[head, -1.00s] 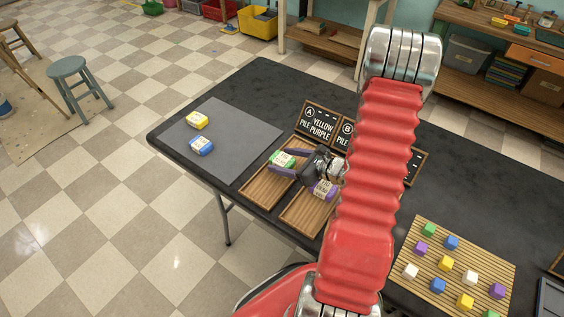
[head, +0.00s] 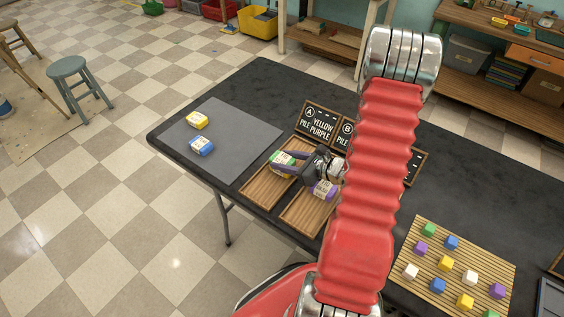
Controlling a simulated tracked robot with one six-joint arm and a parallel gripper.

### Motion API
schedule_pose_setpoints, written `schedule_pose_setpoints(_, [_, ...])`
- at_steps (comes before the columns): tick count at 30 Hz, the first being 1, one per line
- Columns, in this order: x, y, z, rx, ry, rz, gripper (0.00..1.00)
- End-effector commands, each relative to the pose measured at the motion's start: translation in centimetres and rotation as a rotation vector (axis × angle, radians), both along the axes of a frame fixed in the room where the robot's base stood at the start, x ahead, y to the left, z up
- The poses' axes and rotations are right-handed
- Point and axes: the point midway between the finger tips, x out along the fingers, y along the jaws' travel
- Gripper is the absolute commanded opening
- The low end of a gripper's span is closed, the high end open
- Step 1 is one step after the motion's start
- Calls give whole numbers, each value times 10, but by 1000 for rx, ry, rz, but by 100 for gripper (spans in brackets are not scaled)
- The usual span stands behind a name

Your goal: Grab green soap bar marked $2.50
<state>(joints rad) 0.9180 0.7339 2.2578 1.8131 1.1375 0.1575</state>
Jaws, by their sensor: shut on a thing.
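A green soap bar (head: 281,159) with a pale paper band is at the far end of the left wooden tray (head: 262,190). The print on its band is too small to read. My gripper (head: 287,166) reaches in from the right and is shut on the green bar. I cannot tell whether the bar touches the tray. A purple soap bar (head: 325,190) with a pale band lies in the tray to the right (head: 304,216), just below my gripper.
A yellow soap bar (head: 197,120) and a blue one (head: 202,146) lie on a grey mat (head: 236,131). Two black signs, A (head: 318,121) and B (head: 343,134), stand behind the trays. A slatted mat (head: 404,294) holds several coloured cubes. My arm hides the table's middle.

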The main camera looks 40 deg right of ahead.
Motion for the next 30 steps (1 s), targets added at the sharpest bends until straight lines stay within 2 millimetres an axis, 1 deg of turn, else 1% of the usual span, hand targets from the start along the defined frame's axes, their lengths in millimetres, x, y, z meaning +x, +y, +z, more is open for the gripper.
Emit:
schedule_pose_setpoints(8, [0,0,1,0,0,0,18])
schedule_pose_setpoints(14, [0,-1,12,-3,-2,0,18])
schedule_pose_setpoints(20, [0,0,34,-3,-2,1,18])
schedule_pose_setpoints(30, [0,0,80,-3,-2,1,18])
